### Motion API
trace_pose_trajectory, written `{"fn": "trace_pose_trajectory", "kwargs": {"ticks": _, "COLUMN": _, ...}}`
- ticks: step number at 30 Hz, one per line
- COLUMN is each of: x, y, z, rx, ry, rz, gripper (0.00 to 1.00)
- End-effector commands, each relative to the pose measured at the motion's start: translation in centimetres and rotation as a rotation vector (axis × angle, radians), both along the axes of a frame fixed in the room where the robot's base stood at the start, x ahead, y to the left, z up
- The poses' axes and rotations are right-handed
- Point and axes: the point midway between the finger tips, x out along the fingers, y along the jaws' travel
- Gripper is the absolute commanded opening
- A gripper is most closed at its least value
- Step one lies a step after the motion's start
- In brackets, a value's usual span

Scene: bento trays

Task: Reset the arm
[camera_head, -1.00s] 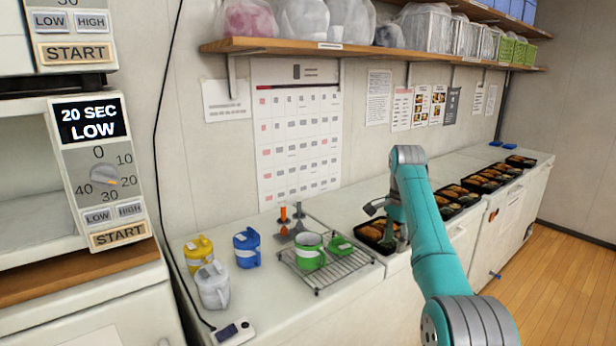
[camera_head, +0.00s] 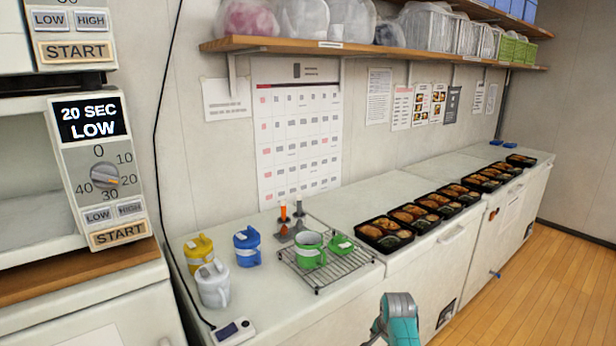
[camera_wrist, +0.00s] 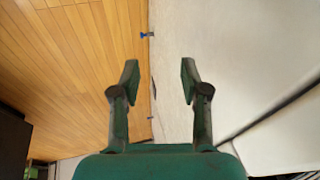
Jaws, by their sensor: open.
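My gripper (camera_wrist: 157,82) shows in the wrist view with its two fingers apart and nothing between them. Behind its fingertips are the wooden floor on the left and a pale cabinet front on the right. In the head view my teal and grey arm (camera_head: 400,318) shows only at the bottom edge, low in front of the counter. The gripper's fingers are hidden in the head view.
Several black bento trays (camera_head: 384,235) with food stand in a row along the counter. A wire rack (camera_head: 326,270) with a green mug (camera_head: 310,251), a blue mug (camera_head: 247,247), a yellow mug (camera_head: 199,251) and a white mug (camera_head: 213,285) stand left. A microwave (camera_head: 97,170) is far left. Floor (camera_head: 548,270) at right is clear.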

Motion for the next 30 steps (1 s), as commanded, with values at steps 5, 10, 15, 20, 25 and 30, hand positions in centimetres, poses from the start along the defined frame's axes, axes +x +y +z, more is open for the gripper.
{"fn": "trace_pose_trajectory", "kwargs": {"ticks": 5, "x": -4.4, "y": 0.5, "z": -6.0, "rx": -0.027, "ry": -0.067, "rz": 0.063, "gripper": 0.45}}
{"fn": "trace_pose_trajectory", "kwargs": {"ticks": 10, "x": -8.8, "y": 0.8, "z": -10.2, "rx": -0.057, "ry": -0.137, "rz": 0.121, "gripper": 0.45}}
{"fn": "trace_pose_trajectory", "kwargs": {"ticks": 15, "x": -13.8, "y": 1.2, "z": -13.4, "rx": -0.092, "ry": -0.205, "rz": 0.178, "gripper": 0.45}}
{"fn": "trace_pose_trajectory", "kwargs": {"ticks": 20, "x": -18.9, "y": 1.6, "z": -15.5, "rx": -0.128, "ry": -0.269, "rz": 0.23, "gripper": 0.45}}
{"fn": "trace_pose_trajectory", "kwargs": {"ticks": 25, "x": -24.5, "y": 1.9, "z": -16.6, "rx": -0.169, "ry": -0.337, "rz": 0.283, "gripper": 0.45}}
{"fn": "trace_pose_trajectory", "kwargs": {"ticks": 30, "x": -30.2, "y": 2.2, "z": -16.7, "rx": -0.214, "ry": -0.404, "rz": 0.334, "gripper": 0.45}}
